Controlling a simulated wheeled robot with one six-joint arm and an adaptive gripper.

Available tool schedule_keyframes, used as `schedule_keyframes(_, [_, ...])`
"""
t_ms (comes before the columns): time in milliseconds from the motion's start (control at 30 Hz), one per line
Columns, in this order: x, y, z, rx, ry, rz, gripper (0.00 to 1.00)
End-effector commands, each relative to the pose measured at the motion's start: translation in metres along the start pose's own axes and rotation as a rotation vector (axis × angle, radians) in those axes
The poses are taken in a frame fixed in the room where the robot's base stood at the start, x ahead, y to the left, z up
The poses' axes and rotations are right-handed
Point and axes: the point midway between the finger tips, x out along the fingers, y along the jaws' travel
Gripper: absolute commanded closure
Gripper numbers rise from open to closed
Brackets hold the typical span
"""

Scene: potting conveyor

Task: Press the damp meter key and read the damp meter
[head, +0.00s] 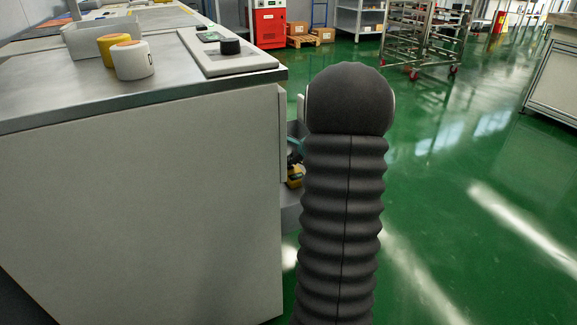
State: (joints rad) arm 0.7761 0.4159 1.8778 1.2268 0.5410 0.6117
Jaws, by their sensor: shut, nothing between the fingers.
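A pale flat panel (225,62) lies on the metal-topped counter (60,90) near its right end. It carries a round black knob (230,46) and a small dark display-like patch (208,36). I cannot tell whether this is the damp meter, and no key or reading is legible. My arm, in a dark ribbed cover, rises right of the counter. My gripper does not show.
A yellow container (112,42) stands behind the white one, beside a grey bin (85,42). A teal and yellow item (295,175) is partly hidden behind my arm. A red cabinet (269,25), cartons and a wheeled rack (420,40) stand farther back. Green floor is open at right.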

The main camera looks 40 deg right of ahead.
Motion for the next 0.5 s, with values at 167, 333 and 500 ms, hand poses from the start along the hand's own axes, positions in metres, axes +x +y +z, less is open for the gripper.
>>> schedule_keyframes(167, [-0.0076,-0.0056,0.0056,0.000,0.000,0.000,1.00])
schedule_keyframes(333, [-0.0078,-0.0058,0.0058,0.000,0.000,0.000,1.00])
schedule_keyframes(500, [-0.0078,-0.0058,0.0058,0.000,0.000,-0.001,1.00])
